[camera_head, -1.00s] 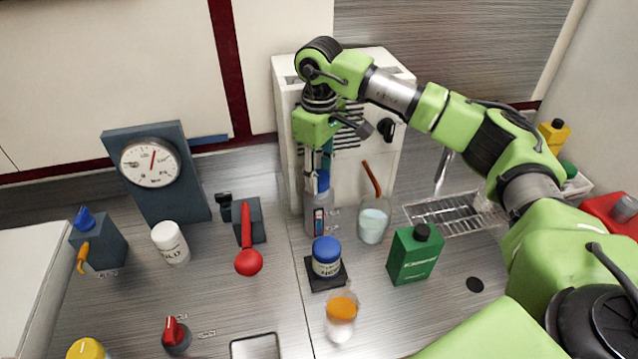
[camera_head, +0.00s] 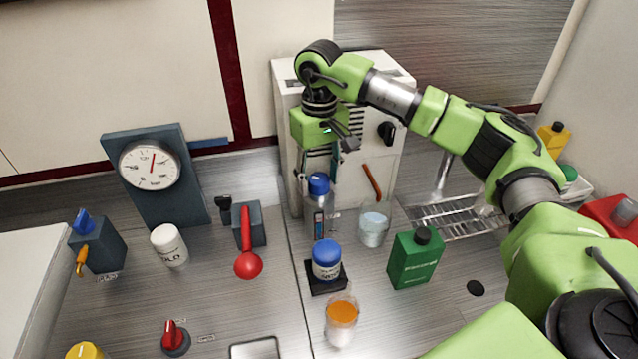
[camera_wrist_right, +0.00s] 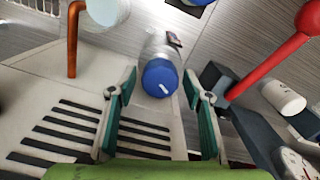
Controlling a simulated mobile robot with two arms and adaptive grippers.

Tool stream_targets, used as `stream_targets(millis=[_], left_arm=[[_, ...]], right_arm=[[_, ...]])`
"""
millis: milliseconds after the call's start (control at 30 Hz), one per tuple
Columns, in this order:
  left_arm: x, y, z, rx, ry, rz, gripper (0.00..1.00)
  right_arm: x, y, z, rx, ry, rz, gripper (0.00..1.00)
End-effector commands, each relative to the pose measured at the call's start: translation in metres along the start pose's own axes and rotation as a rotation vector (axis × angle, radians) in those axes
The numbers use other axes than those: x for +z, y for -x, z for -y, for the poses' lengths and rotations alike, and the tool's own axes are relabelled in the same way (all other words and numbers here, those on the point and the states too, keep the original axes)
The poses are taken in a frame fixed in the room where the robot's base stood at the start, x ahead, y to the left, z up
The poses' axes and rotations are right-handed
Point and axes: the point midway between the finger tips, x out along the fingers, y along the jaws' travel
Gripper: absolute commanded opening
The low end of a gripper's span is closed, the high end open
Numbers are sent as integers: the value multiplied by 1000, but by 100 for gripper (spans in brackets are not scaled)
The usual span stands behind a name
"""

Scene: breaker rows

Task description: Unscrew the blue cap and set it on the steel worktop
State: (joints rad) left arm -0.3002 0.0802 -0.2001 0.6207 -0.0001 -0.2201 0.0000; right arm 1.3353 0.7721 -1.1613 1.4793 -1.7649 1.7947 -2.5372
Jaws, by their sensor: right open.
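A clear bottle with a label (camera_head: 319,222) stands upright on the steel worktop (camera_head: 420,325), in front of the white cabinet. Its blue cap (camera_head: 318,185) sits on its top. My right gripper (camera_head: 319,170) is open and empty, pointing down just above the cap. In the right wrist view the blue cap (camera_wrist_right: 160,78) shows between the two spread fingers (camera_wrist_right: 158,88), with gaps on both sides. A white jar with a blue lid (camera_head: 326,258) stands on a black pad in front of the bottle. My left gripper is out of view.
A glass with pale liquid (camera_head: 373,224) and a green canister (camera_head: 415,258) stand right of the bottle. A red-handled lever (camera_head: 247,245) is at left. Bare worktop lies between the lever and the jar.

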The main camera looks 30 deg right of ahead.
Motion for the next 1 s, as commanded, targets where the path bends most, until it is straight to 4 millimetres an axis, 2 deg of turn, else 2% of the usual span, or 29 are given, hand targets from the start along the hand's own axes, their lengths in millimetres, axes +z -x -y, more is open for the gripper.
stream_targets(millis=[700,833,1000], left_arm=[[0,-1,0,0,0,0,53],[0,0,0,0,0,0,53],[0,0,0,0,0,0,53]], right_arm=[[0,0,0,-1,-943,0,46],[0,0,0,-1,-1083,0,46],[0,0,0,-1,-1148,-1,46]])
